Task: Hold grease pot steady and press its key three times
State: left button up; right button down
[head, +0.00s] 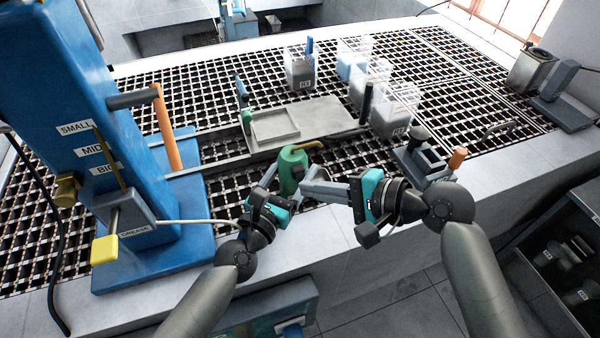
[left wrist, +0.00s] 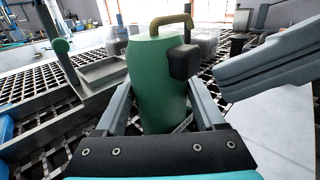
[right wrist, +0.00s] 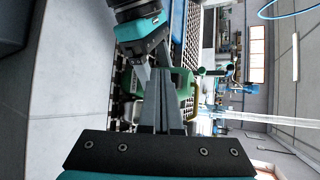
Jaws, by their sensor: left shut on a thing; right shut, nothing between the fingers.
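The grease pot (head: 293,166) is a green, upright vessel with a brass-coloured spout pointing right, near the front edge of the grated bench. In the left wrist view the pot (left wrist: 155,85) stands between the fingers of my left gripper (left wrist: 160,110), which is shut on its body. Its key (left wrist: 184,62), a dark block, sticks out on the right side below the brass spout (left wrist: 172,22). My right gripper (head: 308,180) is shut and empty, just right of the pot. In the right wrist view its fingertips overlap the pot (right wrist: 182,88); I cannot tell if they touch the key.
A blue stand (head: 90,120) with labels and a yellow key (head: 104,250) rises at left. A grey tray (head: 275,124) lies behind the pot. Clear beakers (head: 397,118) stand farther back. A dark device with an orange handle (head: 457,158) sits right of my right gripper.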

jog(key=shift+w+a, duration=0.15)
jog(key=shift+w, duration=0.25)
jog(key=shift+w+a, duration=0.1)
jog(key=shift+w, duration=0.3)
dwell(1.1)
jog(key=shift+s+d, duration=0.25)
jog(key=shift+s, duration=0.55)
jog(key=shift+w, duration=0.1)
jog(key=shift+w+a, duration=0.15)
jog(key=shift+w, duration=0.15)
jog(key=shift+w+a, duration=0.15)
jog(key=shift+w, duration=0.4)
dwell(0.8)
jog(key=shift+s+d, duration=0.15)
jog(key=shift+s, duration=0.35)
jog(key=shift+s+d, duration=0.15)
jog(key=shift+s, duration=0.35)
jog(key=shift+w, duration=0.2)
